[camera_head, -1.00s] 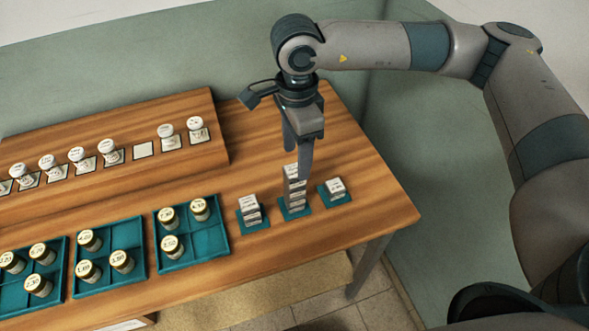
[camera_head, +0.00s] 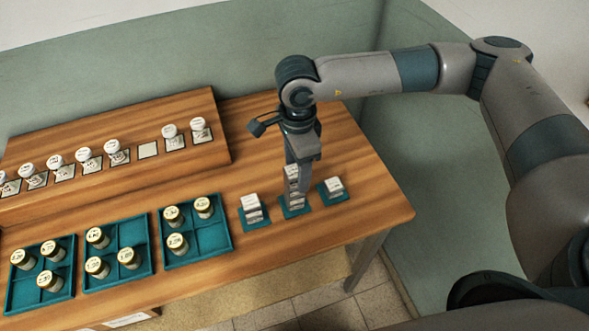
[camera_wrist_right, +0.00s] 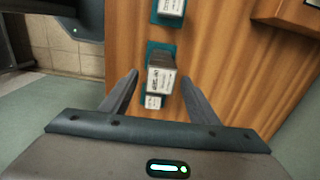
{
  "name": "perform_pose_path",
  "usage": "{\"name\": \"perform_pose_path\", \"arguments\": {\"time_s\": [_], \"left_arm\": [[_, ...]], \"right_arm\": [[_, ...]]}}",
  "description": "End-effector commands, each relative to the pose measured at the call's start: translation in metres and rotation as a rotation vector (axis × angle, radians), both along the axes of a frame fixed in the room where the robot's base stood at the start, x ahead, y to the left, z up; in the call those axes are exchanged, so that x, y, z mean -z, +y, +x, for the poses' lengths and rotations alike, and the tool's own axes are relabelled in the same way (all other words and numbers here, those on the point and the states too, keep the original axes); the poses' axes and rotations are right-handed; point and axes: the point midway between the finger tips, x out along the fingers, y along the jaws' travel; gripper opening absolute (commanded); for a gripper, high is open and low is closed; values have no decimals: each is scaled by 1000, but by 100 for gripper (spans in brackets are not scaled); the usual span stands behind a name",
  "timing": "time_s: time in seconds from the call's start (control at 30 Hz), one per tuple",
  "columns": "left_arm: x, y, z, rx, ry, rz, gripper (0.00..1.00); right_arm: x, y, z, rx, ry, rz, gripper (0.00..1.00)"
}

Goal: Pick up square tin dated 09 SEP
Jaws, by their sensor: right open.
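Square tins with white labels stand in three stacks on small teal mats at the table's right end. The middle stack (camera_head: 292,172) is the tallest; the left stack (camera_head: 251,208) and right stack (camera_head: 334,186) are lower. My right gripper (camera_head: 297,202) points down at the middle stack and partly hides it. In the right wrist view, the open fingers (camera_wrist_right: 159,80) lie on either side of the middle stack (camera_wrist_right: 161,78), with gaps visible. I cannot read the dates, so I cannot tell which tin is dated 09 SEP. My left gripper is not in view.
Teal divided trays (camera_head: 222,246) with gold-lidded jars stand left of the stacks. A raised wooden shelf (camera_head: 205,160) holds a row of white-lidded jars behind them. The wooden table (camera_head: 375,220) is bare right of the stacks. A green wall stands behind.

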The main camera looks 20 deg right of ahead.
Motion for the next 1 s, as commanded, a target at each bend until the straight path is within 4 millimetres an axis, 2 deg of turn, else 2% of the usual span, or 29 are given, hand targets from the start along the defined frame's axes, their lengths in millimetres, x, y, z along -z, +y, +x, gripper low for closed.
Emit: {"name": "perform_pose_path", "arguments": {"time_s": [0.47,0.53,0.67,1.0], "left_arm": [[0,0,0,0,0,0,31],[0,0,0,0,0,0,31],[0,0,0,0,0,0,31],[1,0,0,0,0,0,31]], "right_arm": [[2,0,0,0,-1,0,55],[2,0,0,0,-1,0,43],[2,0,0,0,-1,0,12],[1,0,0,0,-1,0,10]]}}
